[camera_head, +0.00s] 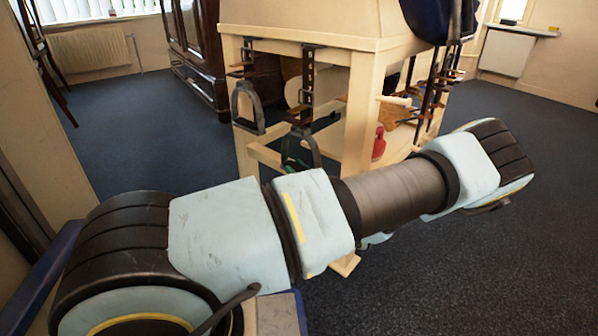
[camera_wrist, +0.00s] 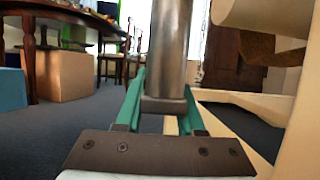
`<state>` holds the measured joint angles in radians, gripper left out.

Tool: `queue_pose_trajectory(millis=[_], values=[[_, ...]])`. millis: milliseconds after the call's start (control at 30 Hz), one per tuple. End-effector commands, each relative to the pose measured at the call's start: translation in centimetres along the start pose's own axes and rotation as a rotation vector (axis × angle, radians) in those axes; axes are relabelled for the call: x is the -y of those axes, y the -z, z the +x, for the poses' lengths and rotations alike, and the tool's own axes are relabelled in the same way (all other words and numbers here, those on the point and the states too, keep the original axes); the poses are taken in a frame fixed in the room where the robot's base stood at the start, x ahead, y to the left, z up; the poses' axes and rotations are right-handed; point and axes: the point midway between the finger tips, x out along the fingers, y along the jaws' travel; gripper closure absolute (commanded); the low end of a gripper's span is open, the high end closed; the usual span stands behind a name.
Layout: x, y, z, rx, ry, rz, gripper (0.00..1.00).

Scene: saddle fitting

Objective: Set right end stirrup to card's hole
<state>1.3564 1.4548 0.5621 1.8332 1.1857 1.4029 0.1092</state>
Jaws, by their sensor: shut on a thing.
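A dark metal stirrup (camera_head: 303,146) hangs in the middle of the head view, under a brown strap with holes (camera_head: 308,72) at the stand's edge. My gripper (camera_wrist: 160,108) has teal fingers, shut on a grey metal bar of the stirrup (camera_wrist: 171,45) in the wrist view. In the head view only a bit of teal shows beside that stirrup, and my arm hides the rest. A second stirrup (camera_head: 247,107) hangs to the left, apart from it. I cannot make out which piece is the card or where its hole is.
The pale wooden stand (camera_head: 360,110) has legs and rails close to my gripper. More dark straps (camera_head: 432,95) hang at its right side. A red bottle (camera_head: 379,143) stands inside it. Dark blue carpet (camera_head: 140,130) is clear to the left.

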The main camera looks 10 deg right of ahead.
Motion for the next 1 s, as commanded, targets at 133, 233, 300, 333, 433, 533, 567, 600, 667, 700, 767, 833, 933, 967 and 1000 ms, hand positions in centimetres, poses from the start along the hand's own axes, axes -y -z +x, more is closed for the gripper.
queue_pose_trajectory(millis=[133,233,300,333,433,533,567,600,667,700,767,833,933,967,1000], values=[[0.0,-2.1,0.8,0.001,0.0,0.0,1.0],[0.0,-3.5,1.4,0.001,0.0,0.0,1.0],[0.0,-4.5,1.8,0.001,0.0,0.0,1.0],[0.0,-4.9,2.0,0.001,-0.001,0.0,1.0],[0.0,-6.3,2.6,0.001,-0.001,0.0,1.0],[0.0,-7.2,2.9,0.002,0.0,0.001,1.0],[0.0,-7.4,3.0,0.002,0.0,0.001,1.0],[0.0,-7.5,3.0,0.002,0.0,0.001,1.0],[0.0,-7.5,3.0,0.001,-0.001,0.001,1.0],[0.0,-7.4,3.0,0.001,-0.001,0.001,1.0],[0.0,-7.3,3.0,0.001,-0.001,0.001,1.0],[0.0,-7.3,3.0,0.001,-0.001,0.0,1.0],[0.0,-7.3,3.0,0.002,-0.001,0.0,0.61],[0.0,-7.3,3.0,0.001,-0.001,0.0,0.58],[0.0,-7.3,3.0,0.001,-0.001,0.0,0.54]])
